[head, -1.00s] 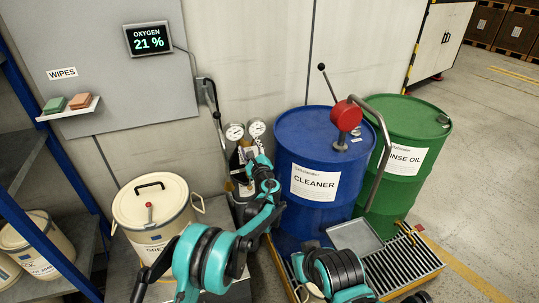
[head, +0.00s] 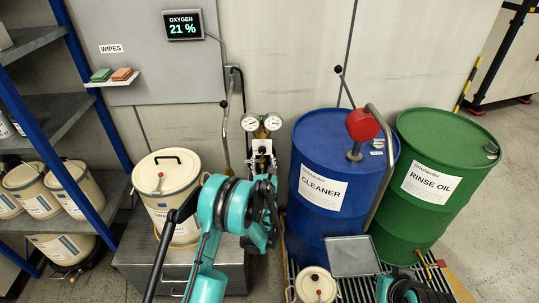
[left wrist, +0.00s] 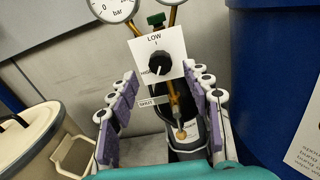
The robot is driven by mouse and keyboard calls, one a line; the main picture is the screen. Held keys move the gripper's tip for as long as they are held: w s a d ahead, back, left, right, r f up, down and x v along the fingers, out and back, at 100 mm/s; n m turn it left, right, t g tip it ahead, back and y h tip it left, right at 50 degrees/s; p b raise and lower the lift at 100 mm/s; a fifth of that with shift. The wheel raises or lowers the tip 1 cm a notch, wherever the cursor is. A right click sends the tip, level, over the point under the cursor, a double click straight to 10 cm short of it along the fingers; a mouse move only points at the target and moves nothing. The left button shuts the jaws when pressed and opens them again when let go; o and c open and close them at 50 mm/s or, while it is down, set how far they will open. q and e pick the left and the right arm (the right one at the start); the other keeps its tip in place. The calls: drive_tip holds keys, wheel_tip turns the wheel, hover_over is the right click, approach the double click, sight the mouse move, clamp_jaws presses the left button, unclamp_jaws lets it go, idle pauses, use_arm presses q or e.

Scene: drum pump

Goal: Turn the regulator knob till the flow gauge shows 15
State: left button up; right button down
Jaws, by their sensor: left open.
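The regulator knob (left wrist: 159,64) is black and round, on a white plate marked LOW (left wrist: 158,43). In the head view the plate (head: 262,146) is small, below two round gauges. The left gauge (head: 249,123) is marked bar in the left wrist view (left wrist: 112,8), where its top is cut off. The right gauge (head: 272,122) is mostly out of the wrist view; neither reading can be told. My left gripper (left wrist: 163,82) is open, its purple-padded fingers apart on either side below the knob, holding nothing.
A blue CLEANER drum (head: 325,215) stands close right of the regulator, with a green RINSE OIL drum (head: 425,210) beyond. A cream lidded bucket (head: 165,185) stands to the left. A gas cylinder (left wrist: 188,136) is below the knob, between my fingers.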

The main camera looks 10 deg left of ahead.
sight(262, 152)
use_arm(q)
drive_tip(key=b+x, duration=0.1)
drive_tip(key=x, duration=0.3)
drive_tip(key=shift+w+a, duration=0.15)
drive_tip(key=shift+w, duration=0.25)
clamp_jaws()
drive_tip(key=n+b, duration=0.1)
drive_tip(key=n, duration=0.1)
drive_tip(key=shift+n, duration=0.4)
drive_tip(key=shift+n+b, duration=0.3)
drive_tip(key=shift+n, duration=1.1)
